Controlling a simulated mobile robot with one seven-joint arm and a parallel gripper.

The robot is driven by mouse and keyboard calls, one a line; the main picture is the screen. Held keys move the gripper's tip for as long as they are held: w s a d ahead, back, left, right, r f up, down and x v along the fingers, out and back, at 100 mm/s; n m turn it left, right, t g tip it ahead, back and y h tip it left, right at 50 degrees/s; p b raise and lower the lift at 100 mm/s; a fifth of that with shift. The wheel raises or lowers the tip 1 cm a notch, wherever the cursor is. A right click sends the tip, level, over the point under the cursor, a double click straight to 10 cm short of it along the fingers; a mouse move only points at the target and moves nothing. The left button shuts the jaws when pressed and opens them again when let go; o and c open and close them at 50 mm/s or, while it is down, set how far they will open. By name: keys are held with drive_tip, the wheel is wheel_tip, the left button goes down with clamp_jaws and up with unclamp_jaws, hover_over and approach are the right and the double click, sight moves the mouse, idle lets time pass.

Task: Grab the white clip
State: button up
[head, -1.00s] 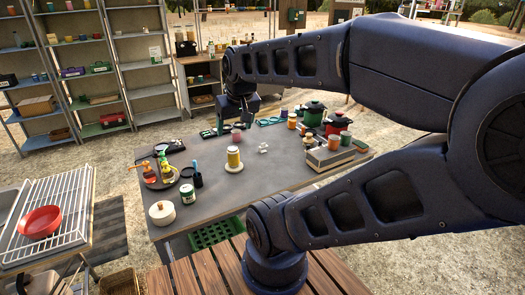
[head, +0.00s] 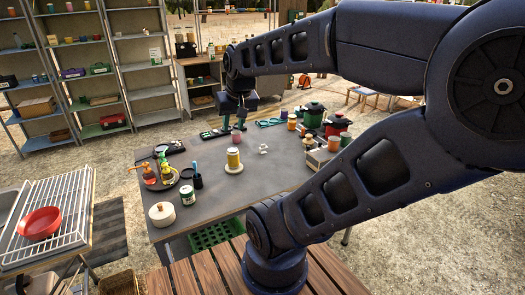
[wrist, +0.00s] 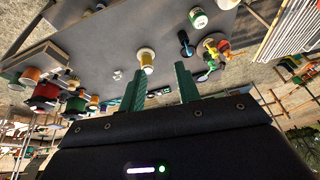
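The white clip (head: 263,149) is a small pale shape lying on the grey table (head: 215,205), right of a yellow spool-like item on a white disc (head: 233,160). In the wrist view the clip (wrist: 117,74) shows left of the spool, on the bare tabletop. My gripper (head: 233,127) is above the far part of the table, behind and left of the clip and apart from it. In the wrist view my gripper (wrist: 159,84) has two green fingers spread with a gap between them. It is open and holds nothing that I can see.
A pink cup (head: 237,136) stands close to my gripper. Red and green pots (head: 336,125) and cups crowd the table's right end. Tabletop around the clip is clear.

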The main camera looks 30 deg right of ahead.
drive_tip(key=w+d+f+m+g, duration=0.1)
drive_tip(key=w+d+f+m, duration=0.1)
drive_tip(key=w, duration=0.4)
drive_tip(key=w+d+f+m, duration=0.2)
drive_tip(key=w+m, duration=0.1)
drive_tip(key=w, duration=0.2)
drive_tip(key=m+g+h, duration=0.4)
drive_tip(key=m+h, duration=0.1)
drive_tip(key=m, duration=0.8)
approach(261, 148)
drive_tip(key=s, duration=0.1)
drive_tip(key=x, duration=0.5)
drive_tip(key=shift+w+a+f, duration=0.1)
drive_tip(key=shift+f, duration=0.2)
drive_tip(key=shift+w+d+x, duration=0.1)
drive_tip(key=shift+w+x, duration=0.05)
drive_tip(key=shift+x, duration=0.7)
drive_tip(key=shift+w+d+x, duration=0.1)
drive_tip(key=shift+w+x, duration=0.1)
drive_tip(key=shift+x, duration=0.65)
drive_tip(key=shift+w+d+x, duration=0.1)
drive_tip(key=shift+w+x, duration=0.05)
drive_tip(key=shift+x, duration=0.7)
drive_tip(key=shift+r, duration=0.15)
drive_tip(key=shift+c, duration=0.2)
clamp_jaws()
